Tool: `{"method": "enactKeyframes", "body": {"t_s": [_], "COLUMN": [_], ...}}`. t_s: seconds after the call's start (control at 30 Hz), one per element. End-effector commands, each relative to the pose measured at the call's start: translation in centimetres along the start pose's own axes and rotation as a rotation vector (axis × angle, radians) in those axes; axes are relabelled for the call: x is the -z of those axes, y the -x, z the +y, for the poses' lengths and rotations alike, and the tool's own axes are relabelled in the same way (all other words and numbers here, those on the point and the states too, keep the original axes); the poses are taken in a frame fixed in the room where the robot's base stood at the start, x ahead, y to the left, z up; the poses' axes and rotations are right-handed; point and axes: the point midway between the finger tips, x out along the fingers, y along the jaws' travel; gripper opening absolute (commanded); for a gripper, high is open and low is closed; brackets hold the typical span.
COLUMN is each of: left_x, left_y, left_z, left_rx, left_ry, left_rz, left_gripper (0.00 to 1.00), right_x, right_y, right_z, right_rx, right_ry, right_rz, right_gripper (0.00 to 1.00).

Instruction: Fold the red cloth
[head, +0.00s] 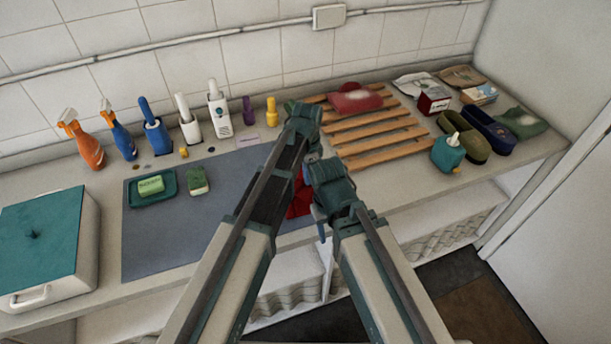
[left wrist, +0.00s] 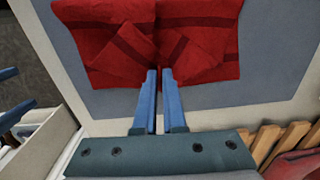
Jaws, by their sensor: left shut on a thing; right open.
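The red cloth (head: 299,203) lies on the grey-blue mat (head: 225,235), mostly hidden behind my arms in the head view. In the left wrist view the cloth (left wrist: 125,50) shows darker stripes, and two flaps lie over its near part. My left gripper (left wrist: 158,72) is shut on the cloth at its near edge, between the flaps. In the head view its fingers are hidden behind my arm. My right gripper (head: 321,222) is open, beside the cloth at the counter's front; its blue fingers also show at the left of the left wrist view (left wrist: 15,108).
A green dish (head: 153,188) with a soap and a sponge (head: 198,181) sit on the mat. A teal-lidded box (head: 40,235) stands left. Spray bottles (head: 82,140) line the wall. A slatted rack (head: 375,135) holds a red bundle (head: 355,99); a teal bottle (head: 447,153) and shoes are right.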

Motion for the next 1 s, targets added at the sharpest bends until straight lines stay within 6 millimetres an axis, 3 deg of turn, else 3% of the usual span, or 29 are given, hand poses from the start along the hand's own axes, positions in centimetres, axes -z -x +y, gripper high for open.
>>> {"method": "enactKeyframes", "body": {"t_s": [0.1, 0.13, 0.87, 1.0], "left_x": [0.00, 0.00, -0.02, -0.02], "left_y": [0.04, 0.04, 0.03, 0.03], "left_z": [0.01, 0.00, 0.00, 0.00], "left_rx": [0.000, 0.000, 0.000, 0.000], "left_ry": [0.000, 0.000, 0.000, 0.000], "left_rz": [0.000, 0.000, 0.000, 0.000], "left_gripper": [0.00, 0.11, 0.99, 1.00], "right_x": [0.00, 0.00, 0.00, 0.00], "right_y": [0.04, 0.04, 0.03, 0.03], "right_z": [0.00, 0.00, 0.00, 0.00], "right_rx": [0.000, 0.000, 0.000, 0.000], "right_ry": [0.000, 0.000, 0.000, 0.000], "right_rz": [0.000, 0.000, 0.000, 0.000], "right_gripper": [0.50, 0.50, 0.50, 0.50]}}
